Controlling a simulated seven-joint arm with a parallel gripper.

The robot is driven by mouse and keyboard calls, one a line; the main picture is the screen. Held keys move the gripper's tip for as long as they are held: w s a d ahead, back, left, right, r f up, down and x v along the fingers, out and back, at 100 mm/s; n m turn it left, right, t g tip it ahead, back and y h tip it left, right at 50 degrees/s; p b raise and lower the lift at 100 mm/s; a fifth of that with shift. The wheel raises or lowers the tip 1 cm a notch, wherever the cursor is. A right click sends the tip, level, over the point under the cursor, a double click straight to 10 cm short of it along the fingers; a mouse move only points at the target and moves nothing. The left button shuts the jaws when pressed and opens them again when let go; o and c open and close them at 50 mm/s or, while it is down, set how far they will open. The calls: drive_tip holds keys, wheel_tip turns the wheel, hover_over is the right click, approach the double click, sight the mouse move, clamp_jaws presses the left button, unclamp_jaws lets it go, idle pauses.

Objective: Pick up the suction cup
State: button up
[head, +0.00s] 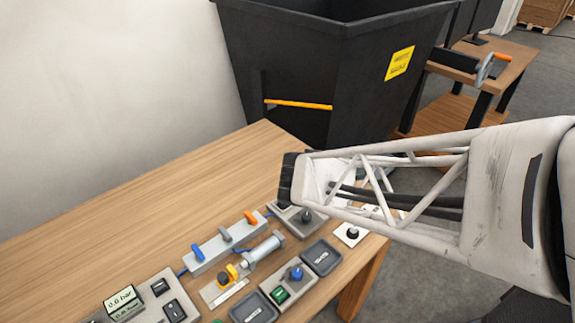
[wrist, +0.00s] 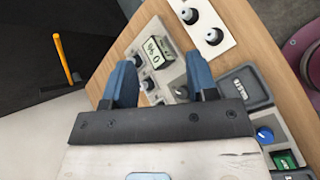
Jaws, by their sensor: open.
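Small round dark parts with pale tops, which look like the suction cups, sit on a white plate. The wrist view shows two of them, one (wrist: 190,15) at the top and another (wrist: 213,36) beside it. The head view shows one dark cup (head: 352,233) on the plate near the table's right edge; my arm covers part of that area. My gripper (wrist: 160,72) is open, its two blue fingers apart, with nothing held. It is over a grey device with a display (wrist: 156,51), short of the white plate in the wrist view. The head view does not clearly show the fingers.
The wooden table (head: 130,205) holds a valve block (head: 224,247), a grey cylinder (head: 264,247), dark trays (head: 321,257), a blue knob (head: 296,272) and a pressure display (head: 122,303). A large black bin (head: 290,60) stands behind. The table's left part is clear.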

drive_tip(key=w+a+f+n+t, duration=0.3)
drive_tip(key=a+f+n, duration=0.3)
drive_tip(key=a, duration=0.2)
drive_tip(key=n+t+y, duration=0.3)
drive_tip(key=n, duration=0.4)
approach(283, 197)
drive_tip(key=x, duration=0.3)
drive_tip(key=shift+d+r, duration=0.1)
drive_tip(key=shift+w, duration=0.15)
drive_tip(key=shift+x, duration=1.2)
drive_tip(key=shift+w, duration=0.1)
drive_tip(key=shift+f+x, duration=0.2)
drive_tip(key=shift+x, duration=2.35)
drive_tip(key=c, duration=1)
